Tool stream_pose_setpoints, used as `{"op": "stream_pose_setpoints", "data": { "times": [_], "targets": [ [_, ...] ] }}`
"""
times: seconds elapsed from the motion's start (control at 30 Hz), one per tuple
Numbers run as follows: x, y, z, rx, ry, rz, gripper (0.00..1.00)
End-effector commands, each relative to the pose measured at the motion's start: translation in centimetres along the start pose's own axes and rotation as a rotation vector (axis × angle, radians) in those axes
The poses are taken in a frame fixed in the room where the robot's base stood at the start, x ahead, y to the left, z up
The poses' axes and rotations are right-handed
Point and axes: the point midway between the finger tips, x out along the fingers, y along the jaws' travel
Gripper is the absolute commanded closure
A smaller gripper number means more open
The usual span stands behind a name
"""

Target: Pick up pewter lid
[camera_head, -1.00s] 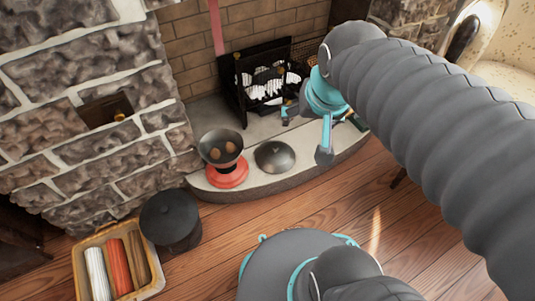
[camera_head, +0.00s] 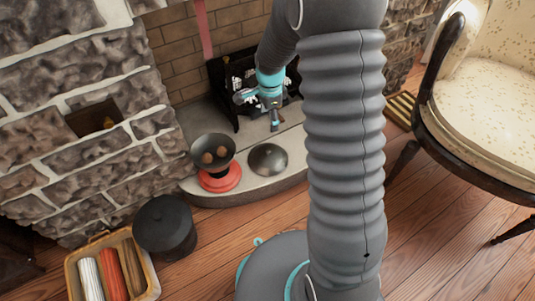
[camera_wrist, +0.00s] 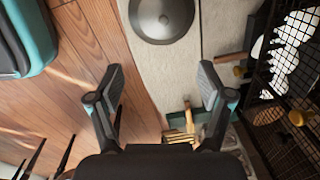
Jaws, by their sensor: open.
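The pewter lid (camera_head: 268,160) is a grey, shallow dome with a small knob on top. It lies on the pale stone hearth (camera_head: 258,186), right of a dark bowl. In the wrist view the lid (camera_wrist: 162,18) is at the top centre, its upper part cut off by the frame edge. My gripper (camera_head: 258,111) is above the hearth, behind the lid in the head view and in front of the fire grate. In the wrist view the gripper (camera_wrist: 160,78) has its two fingers wide apart with nothing between them, and the lid lies beyond the fingertips.
The dark bowl (camera_head: 213,147) with brown round things stands on a red base (camera_head: 220,180). The black grate (camera_head: 228,80) is behind my gripper. A black lidded pot (camera_head: 165,226) and a yellow crate (camera_head: 152,288) of rolls are front left. A chair (camera_head: 480,85) is at right.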

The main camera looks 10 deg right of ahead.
Motion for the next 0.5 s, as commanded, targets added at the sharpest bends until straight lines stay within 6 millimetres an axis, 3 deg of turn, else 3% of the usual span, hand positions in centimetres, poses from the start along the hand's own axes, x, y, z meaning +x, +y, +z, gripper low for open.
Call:
{"op": "stream_pose_setpoints", "data": {
  "times": [0.03,0.13,0.5],
  "targets": [
    [1.9,-0.4,-0.1,0.046,-0.002,0.020,0.21],
    [4.4,-1.0,-0.1,0.123,-0.003,0.040,0.21],
    [9.5,-1.2,-0.2,0.205,-0.001,0.064,0.21]
  ]
}}
